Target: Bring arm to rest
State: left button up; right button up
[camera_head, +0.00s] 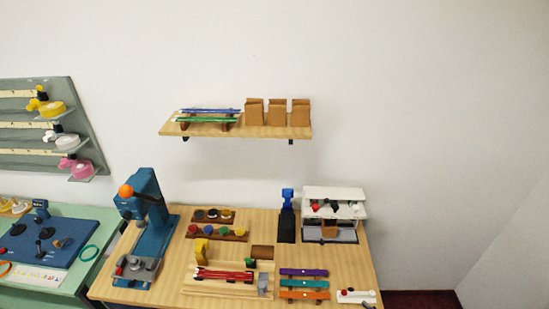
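Neither of my grippers shows in the head view, and no part of my arms can be made out. The wooden counter (225,287) stands in the lower middle of the view with its things on it. Nothing on it is seen to be held.
A blue press with an orange knob (148,238) stands at the counter's left. A white rack (335,195) stands at its back right. Purple, teal and orange bars (304,283) lie in front. A wall shelf (232,130) hangs above. A green table (92,248) is at left.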

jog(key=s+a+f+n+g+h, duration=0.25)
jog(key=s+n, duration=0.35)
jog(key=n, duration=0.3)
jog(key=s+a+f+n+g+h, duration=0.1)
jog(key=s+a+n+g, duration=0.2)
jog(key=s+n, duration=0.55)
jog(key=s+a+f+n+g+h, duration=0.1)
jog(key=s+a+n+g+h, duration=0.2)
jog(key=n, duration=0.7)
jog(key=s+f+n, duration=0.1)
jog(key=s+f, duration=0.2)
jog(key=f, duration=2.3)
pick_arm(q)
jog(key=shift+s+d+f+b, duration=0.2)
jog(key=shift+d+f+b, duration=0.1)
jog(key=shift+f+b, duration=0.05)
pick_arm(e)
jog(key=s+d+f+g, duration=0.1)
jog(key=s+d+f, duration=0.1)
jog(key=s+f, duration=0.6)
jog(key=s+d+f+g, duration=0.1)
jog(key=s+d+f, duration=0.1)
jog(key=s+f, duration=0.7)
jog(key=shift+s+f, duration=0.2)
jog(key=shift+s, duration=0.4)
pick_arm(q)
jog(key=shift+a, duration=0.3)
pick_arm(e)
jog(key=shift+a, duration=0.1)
